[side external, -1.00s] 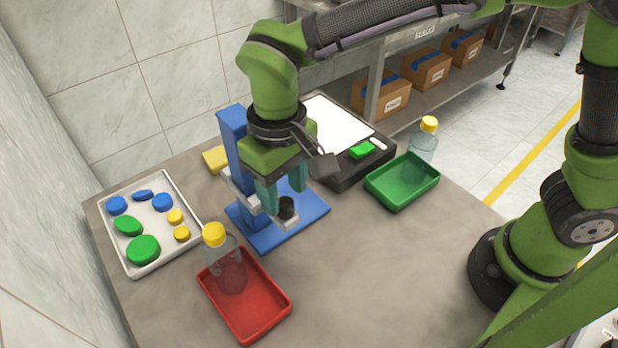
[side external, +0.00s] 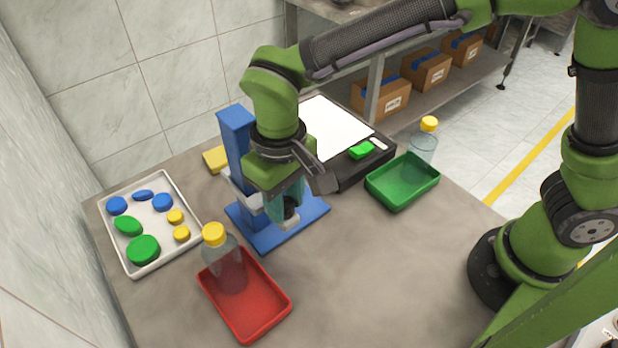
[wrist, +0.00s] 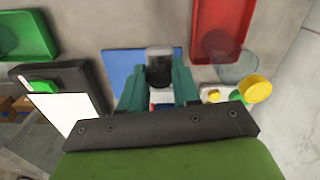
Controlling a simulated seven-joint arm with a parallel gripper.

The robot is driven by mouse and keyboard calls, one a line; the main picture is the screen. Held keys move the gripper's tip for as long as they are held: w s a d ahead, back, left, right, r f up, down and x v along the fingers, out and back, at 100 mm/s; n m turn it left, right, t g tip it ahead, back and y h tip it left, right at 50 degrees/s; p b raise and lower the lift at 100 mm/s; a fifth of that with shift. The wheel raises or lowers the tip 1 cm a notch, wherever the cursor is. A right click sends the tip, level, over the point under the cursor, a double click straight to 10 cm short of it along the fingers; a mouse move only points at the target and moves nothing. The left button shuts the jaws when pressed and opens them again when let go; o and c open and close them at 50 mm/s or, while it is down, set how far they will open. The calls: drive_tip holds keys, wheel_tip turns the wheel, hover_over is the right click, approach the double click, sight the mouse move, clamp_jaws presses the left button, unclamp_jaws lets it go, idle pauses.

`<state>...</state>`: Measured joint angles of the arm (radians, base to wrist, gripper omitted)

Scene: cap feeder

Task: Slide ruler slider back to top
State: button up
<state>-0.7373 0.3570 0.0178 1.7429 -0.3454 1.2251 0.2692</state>
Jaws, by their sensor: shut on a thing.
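The blue ruler stand (side external: 236,140) has an upright column on a flat blue base (side external: 262,238). Its grey slider (side external: 287,223) with a dark knob (side external: 290,205) sits low, close above the base. My gripper (side external: 287,207) points down in front of the column, its teal fingers shut on the slider's knob. In the wrist view the dark knob (wrist: 160,74) lies between the two fingers (wrist: 159,88), with the grey slider end (wrist: 159,53) beyond it. The fingers hide part of the slider.
A white tray with several caps (side external: 150,262) is at left. A red tray (side external: 250,325) with a yellow-capped bottle (side external: 222,262) stands in front. A green tray (side external: 402,205) with another bottle (side external: 424,148) and a black device (side external: 350,175) are at right. A yellow block (side external: 214,158) lies behind.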

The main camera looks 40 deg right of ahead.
wheel_tip(320, 180, up, 11)
idle(1.8)
idle(0.4)
drive_tip(key=o, duration=0.8)
drive_tip(key=shift+o, duration=0.2)
wheel_tip(320, 180, up, 8)
